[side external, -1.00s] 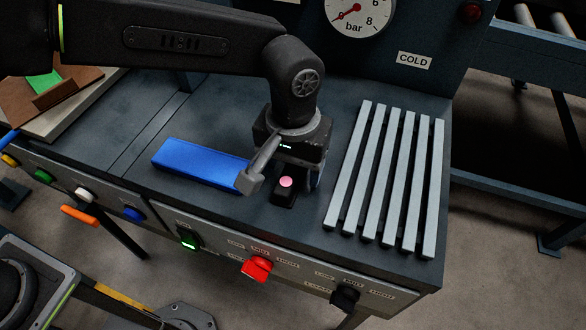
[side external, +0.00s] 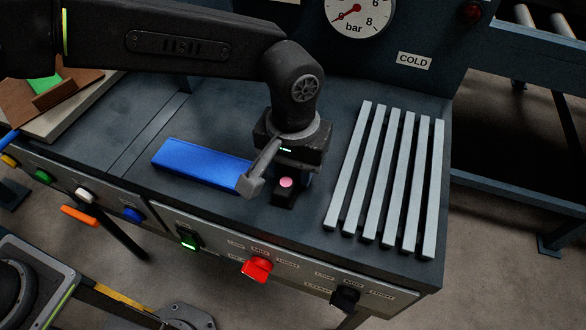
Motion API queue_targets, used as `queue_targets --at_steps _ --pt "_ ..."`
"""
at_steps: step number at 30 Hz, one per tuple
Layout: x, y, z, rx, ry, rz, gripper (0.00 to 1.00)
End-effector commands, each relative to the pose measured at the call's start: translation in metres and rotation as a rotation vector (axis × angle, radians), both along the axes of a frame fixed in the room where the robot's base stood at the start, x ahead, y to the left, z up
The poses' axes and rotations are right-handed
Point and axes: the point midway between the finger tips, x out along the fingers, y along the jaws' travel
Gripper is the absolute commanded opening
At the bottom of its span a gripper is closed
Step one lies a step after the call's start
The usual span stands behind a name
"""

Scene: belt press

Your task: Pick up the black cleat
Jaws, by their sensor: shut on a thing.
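The black cleat (side external: 284,198) is a small dark block with a round pink spot on its top. It sits at the grey bench top, between the blue bar and the grey slats. My gripper (side external: 279,183) points down over it and is shut on it. One grey finger shows plainly on the left; the other finger and the cleat's rear part are mostly hidden by the gripper body. I cannot tell whether the cleat is clear of the bench.
A blue bar (side external: 201,164) lies just left of my gripper. A rack of parallel grey slats (side external: 384,180) lies to the right. Below the bench edge are a red knob (side external: 257,268), a black knob (side external: 345,297) and a green-lit switch (side external: 188,238). A gauge panel stands behind.

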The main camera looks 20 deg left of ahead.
Motion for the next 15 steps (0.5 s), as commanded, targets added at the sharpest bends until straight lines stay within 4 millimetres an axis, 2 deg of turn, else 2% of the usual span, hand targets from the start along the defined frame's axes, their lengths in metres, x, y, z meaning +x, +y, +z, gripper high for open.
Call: queue_targets --at_steps 8,11,15 --pt "0.000 0.000 0.006 -0.002 -0.001 0.000 0.11" --pt "0.000 0.000 0.015 -0.003 -0.002 0.000 0.11" --pt "0.000 -0.001 0.038 -0.003 -0.002 0.000 0.11"
